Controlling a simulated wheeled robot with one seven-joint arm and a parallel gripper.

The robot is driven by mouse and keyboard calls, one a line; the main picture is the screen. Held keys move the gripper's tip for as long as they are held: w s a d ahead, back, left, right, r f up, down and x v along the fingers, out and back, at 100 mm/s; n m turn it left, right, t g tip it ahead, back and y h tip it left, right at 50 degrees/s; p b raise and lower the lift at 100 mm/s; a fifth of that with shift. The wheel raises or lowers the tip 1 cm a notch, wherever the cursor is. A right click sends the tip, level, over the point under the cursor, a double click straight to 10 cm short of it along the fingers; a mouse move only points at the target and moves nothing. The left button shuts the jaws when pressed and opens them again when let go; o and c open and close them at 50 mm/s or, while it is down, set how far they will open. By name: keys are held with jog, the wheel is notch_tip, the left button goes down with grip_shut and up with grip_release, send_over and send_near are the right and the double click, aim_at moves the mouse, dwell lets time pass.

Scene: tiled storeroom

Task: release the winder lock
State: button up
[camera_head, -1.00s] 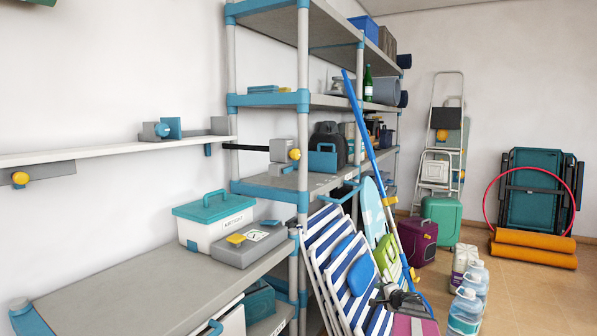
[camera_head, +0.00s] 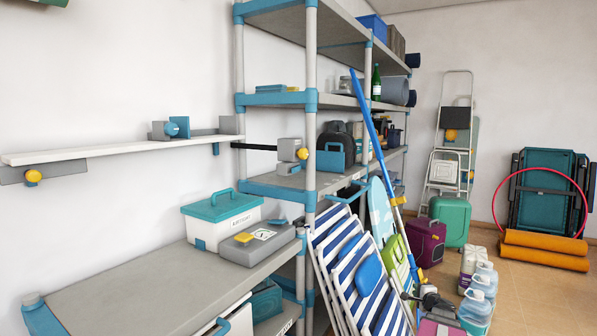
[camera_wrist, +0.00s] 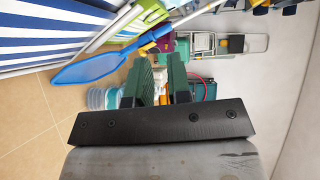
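No part is marked as the winder lock, and I cannot tell for sure which it is. A grey box with a yellow knob (camera_head: 291,153) sits on the rack's middle shelf, with a black bar running from it toward the wall. Another yellow knob (camera_head: 33,176) is on a grey block under the left end of the wall shelf. A blue round knob (camera_head: 171,129) is on a grey piece on top of that shelf. My gripper (camera_wrist: 157,82) shows two green fingers, apart, with nothing held between them, in the wrist view. It is away from all these knobs.
The bench (camera_head: 125,290) holds a teal-lidded box (camera_head: 222,220) and a grey case with a yellow patch (camera_head: 257,243). Striped folding chairs (camera_head: 350,270) and a blue paddle (camera_head: 365,115) lean at the rack. Water bottles (camera_head: 477,305) stand on the floor.

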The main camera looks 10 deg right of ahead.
aim_at(294, 170)
jog(key=w+a+r+n+y, duration=0.1)
jog(key=w+r+n, duration=0.1)
jog(key=r, duration=0.1)
jog(key=w+a+r+n+y, duration=0.1)
jog(key=w+a+r+n, duration=0.1)
jog(key=r, duration=0.1)
jog(key=w+a+r+n+t+y, duration=0.1)
jog(key=w+r+n, duration=0.1)
jog(key=w+r, duration=0.1)
jog(key=shift+w+a+r+y, duration=0.1)
jog(key=shift+a+r+y, duration=0.1)
jog(key=shift+a+y, duration=0.2)
grip_shut()
jog(key=w+a+r+n+g+y, duration=0.2)
jog(key=a+r+n, duration=0.6)
jog(key=r, duration=0.4)
jog(key=w+a+r+n+g+y, duration=0.3)
jog(key=a+r+n+y, duration=0.3)
jog(key=a+r+n, duration=0.3)
jog(key=w+a+r+n+g+y, duration=0.2)
jog(key=w+a+r+n+y, duration=0.2)
jog(key=a+r+n, duration=0.4)
notch_tip(294, 170, up, 7)
jog(key=shift+w+a+f+g+y, duration=0.2)
jog(key=shift+a+g+y, duration=0.2)
jog(key=shift+a+y, duration=0.35)
jog(key=shift+a, duration=0.15)
jog(key=x, duration=1.4)
jog(key=shift+w+f, duration=0.1)
jog(key=shift+h, duration=0.25)
